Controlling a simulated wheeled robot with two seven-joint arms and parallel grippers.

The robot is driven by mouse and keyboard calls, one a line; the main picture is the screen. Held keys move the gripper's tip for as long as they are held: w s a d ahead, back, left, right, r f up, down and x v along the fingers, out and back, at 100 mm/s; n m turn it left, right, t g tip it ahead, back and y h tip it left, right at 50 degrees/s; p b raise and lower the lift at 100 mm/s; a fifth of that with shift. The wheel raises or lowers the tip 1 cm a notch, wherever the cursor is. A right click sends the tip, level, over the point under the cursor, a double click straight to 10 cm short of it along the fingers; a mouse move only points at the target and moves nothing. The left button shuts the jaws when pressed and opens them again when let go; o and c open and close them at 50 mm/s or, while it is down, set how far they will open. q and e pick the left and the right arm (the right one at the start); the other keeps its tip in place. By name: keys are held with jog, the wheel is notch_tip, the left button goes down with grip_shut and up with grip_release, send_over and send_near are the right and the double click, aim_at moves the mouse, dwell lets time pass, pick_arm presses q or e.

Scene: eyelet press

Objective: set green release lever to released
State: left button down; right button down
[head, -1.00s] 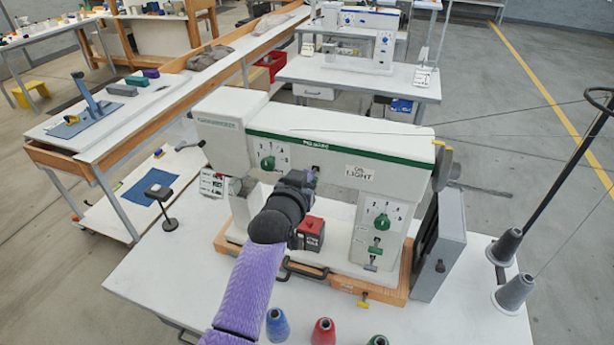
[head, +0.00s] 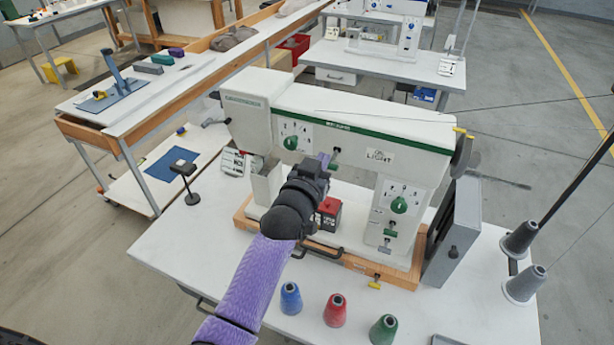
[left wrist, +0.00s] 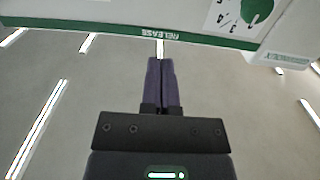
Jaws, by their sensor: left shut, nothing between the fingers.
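The white sewing machine (head: 300,110) stands on a wooden base on the near table. A small green lever (head: 334,165) sits on its front under the green band, below lettering; the left wrist view shows this band's label (left wrist: 171,34) as RELEASE, upside down. My left gripper (head: 325,160) is shut and empty, its purple fingertips just left of the green lever. I cannot tell whether they touch it. In the left wrist view the shut fingers (left wrist: 160,62) point up at the label, and the lever is not seen there. My right gripper is not in view.
Two green dials (head: 291,142) (head: 399,205) and a lower green lever (head: 389,233) are on the front. A red-topped dark box (head: 328,213) stands under the arm. Blue (head: 291,298), red (head: 335,310) and green (head: 383,330) spools stand at the front.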

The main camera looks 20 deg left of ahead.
pick_arm(q)
jog(key=s+f, duration=0.1)
jog(key=s, duration=0.7)
jog(key=shift+a+f, duration=0.15)
